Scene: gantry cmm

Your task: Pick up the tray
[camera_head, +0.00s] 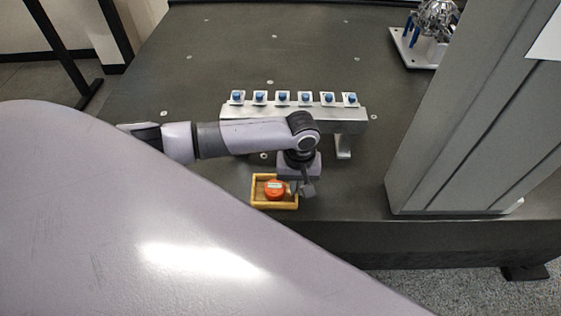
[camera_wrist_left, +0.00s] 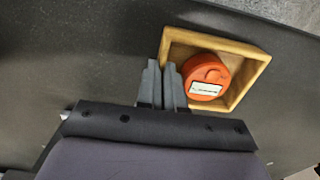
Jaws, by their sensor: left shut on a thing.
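The tray (camera_head: 259,204) is a small yellow-brown wooden frame with raised walls, near the front edge of the dark table. It also shows in the left wrist view (camera_wrist_left: 247,52). A round orange-red object (camera_head: 274,189) with a white label lies inside it, seen larger in the left wrist view (camera_wrist_left: 207,72). My left gripper (camera_head: 300,192) is at the tray's right side in the head view. In the left wrist view its two fingers (camera_wrist_left: 163,82) are close together, shut on the tray's near wall. Whether the tray is off the table is unclear. My right gripper is not in view.
Behind my left arm a silver rack (camera_head: 350,115) carries several white blocks with blue tops. A large grey column (camera_head: 440,120) stands at the right. A white plate with a metallic part (camera_head: 425,40) is at the back right. The table's left side is clear.

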